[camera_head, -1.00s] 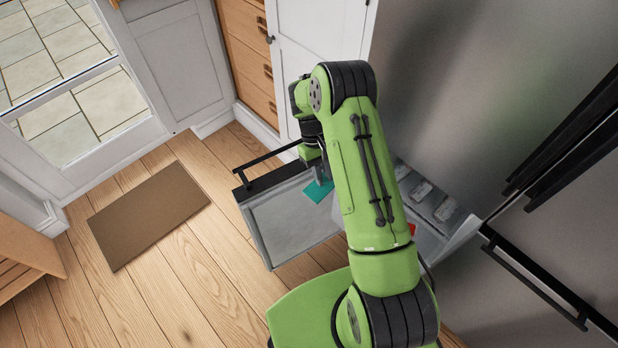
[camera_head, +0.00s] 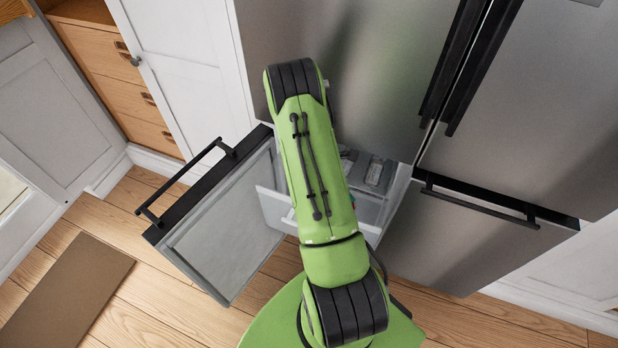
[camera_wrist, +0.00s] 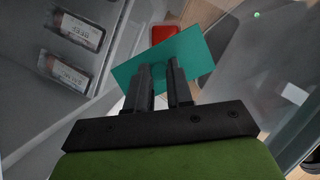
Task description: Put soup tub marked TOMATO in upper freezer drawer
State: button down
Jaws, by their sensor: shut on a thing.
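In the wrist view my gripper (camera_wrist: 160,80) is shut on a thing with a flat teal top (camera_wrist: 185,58). A pale freezer drawer (camera_head: 275,210) stands pulled out behind my arm, partly hidden. The wrist view shows labelled packs (camera_wrist: 75,30) at the left, one seeming to read BEEF. I cannot tell whether the teal thing is over the drawer or beside it.
The freezer door (camera_head: 225,225) with a black bar handle (camera_head: 180,180) stands open at the left of my arm. A red thing (camera_wrist: 164,34) lies beyond the teal top. The closed steel front (camera_head: 460,240) is at the right.

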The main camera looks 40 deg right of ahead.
jog(key=shift+s+d+f, duration=0.35)
jog(key=shift+s+f, duration=0.05)
notch_tip(320, 180, down, 6)
jog(key=b, duration=0.5)
jog(key=shift+f, duration=0.1)
jog(key=shift+f, duration=0.1)
dwell(1.8)
jog(key=shift+c, duration=2.3)
grip_release()
jog(key=shift+r+p, duration=2.9)
jog(key=shift+r, duration=0.65)
jog(key=shift+c, duration=0.4)
